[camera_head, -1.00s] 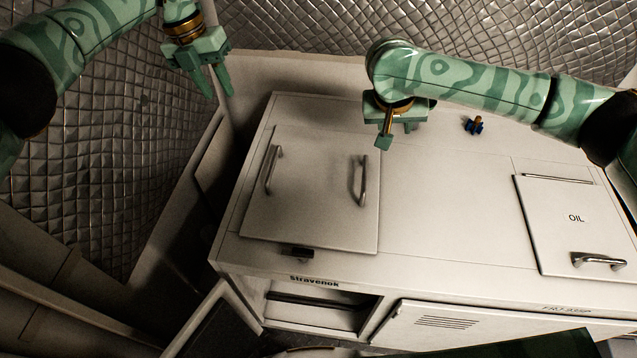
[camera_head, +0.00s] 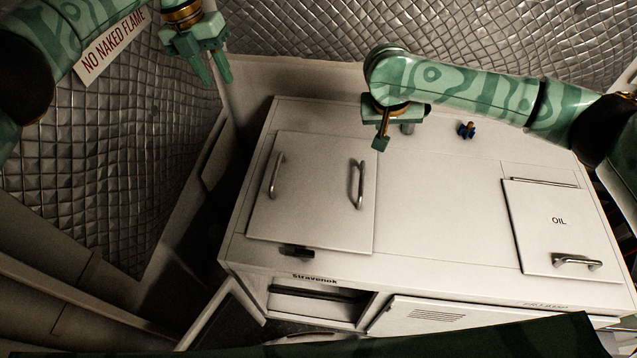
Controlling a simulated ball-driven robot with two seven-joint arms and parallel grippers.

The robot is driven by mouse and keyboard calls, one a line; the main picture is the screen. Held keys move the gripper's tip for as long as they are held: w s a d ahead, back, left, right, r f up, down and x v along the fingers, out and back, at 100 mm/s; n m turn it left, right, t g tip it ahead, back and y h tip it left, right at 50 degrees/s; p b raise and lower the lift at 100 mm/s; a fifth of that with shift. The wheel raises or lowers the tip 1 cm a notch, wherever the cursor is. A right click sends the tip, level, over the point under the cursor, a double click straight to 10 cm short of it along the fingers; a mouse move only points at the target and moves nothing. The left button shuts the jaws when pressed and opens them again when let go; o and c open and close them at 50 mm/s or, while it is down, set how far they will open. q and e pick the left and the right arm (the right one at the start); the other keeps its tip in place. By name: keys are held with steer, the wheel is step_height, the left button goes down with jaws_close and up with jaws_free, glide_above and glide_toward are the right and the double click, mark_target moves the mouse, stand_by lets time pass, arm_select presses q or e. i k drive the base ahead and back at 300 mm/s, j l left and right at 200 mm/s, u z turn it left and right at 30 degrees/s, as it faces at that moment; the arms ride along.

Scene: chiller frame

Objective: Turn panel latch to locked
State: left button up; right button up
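A white panel (camera_head: 312,200) with two metal handles (camera_head: 276,175) lies on top of the white cabinet (camera_head: 440,200). A small dark latch (camera_head: 296,252) sits at the panel's front edge; its exact turn is too small to tell. My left gripper (camera_head: 214,72) is up at the upper left, beyond the cabinet's back left corner, fingers apart and empty. My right gripper (camera_head: 393,136) is above the cabinet top, right of and behind the panel, apart from it. Its fingers look spread with nothing between them.
A lid marked OIL (camera_head: 556,235) with a handle is at the right. An open recess (camera_head: 318,303) and a vented door (camera_head: 440,316) are in the front. Quilted walls surround the cabinet.

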mark_target(305, 255)
steer(key=k, duration=1)
